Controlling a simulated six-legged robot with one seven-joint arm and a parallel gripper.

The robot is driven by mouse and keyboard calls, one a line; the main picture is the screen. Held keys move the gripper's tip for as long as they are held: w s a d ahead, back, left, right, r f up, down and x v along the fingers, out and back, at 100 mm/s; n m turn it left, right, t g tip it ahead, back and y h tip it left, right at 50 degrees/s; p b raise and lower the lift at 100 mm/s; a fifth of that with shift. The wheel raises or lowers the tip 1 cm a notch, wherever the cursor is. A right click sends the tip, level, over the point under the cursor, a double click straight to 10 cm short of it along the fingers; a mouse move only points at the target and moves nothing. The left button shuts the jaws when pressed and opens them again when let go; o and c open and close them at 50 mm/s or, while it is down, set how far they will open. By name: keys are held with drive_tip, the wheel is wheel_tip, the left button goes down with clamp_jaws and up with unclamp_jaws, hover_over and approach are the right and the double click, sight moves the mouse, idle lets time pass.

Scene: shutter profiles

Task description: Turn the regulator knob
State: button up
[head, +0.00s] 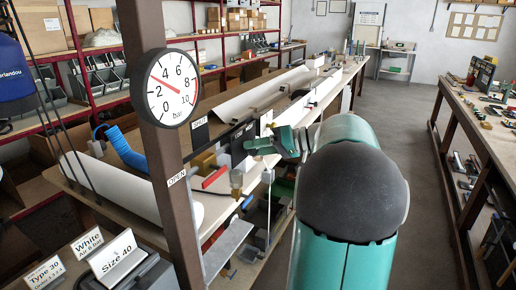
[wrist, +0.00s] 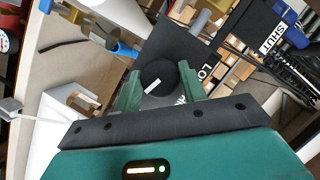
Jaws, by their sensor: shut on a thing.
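The regulator knob (wrist: 152,72) is round and black with a white pointer bar, in front of a dark plate (wrist: 178,45) with partly covered white lettering. My gripper (wrist: 160,82) has its two green fingers on either side of the knob, shut on it. In the head view my gripper (head: 250,146) is at a black panel (head: 239,141) on the bench's front edge; the knob itself is hidden there or too small to tell. A round pressure gauge (head: 166,87), marked in bar, has a red needle that seems to point between 2 and 4.
A brown post (head: 157,140) stands left of my arm. Red and blue valve handles and brass fittings (head: 236,180) sit below my gripper. A SHUT sign (wrist: 272,33) is at the wrist view's upper right. The aisle floor (head: 405,150) on the right is clear.

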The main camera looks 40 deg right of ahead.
drive_tip(key=shift+m+y, duration=0.6)
drive_tip(key=shift+m, duration=0.3)
drive_tip(key=o, duration=0.9)
drive_tip(key=shift+o, duration=0.2)
drive_tip(key=shift+d, duration=0.1)
drive_tip(key=v, duration=1.3)
drive_tip(key=shift+s+d+f, duration=0.15)
drive_tip(key=shift+s+d, duration=0.1)
drive_tip(key=shift+s, duration=0.1)
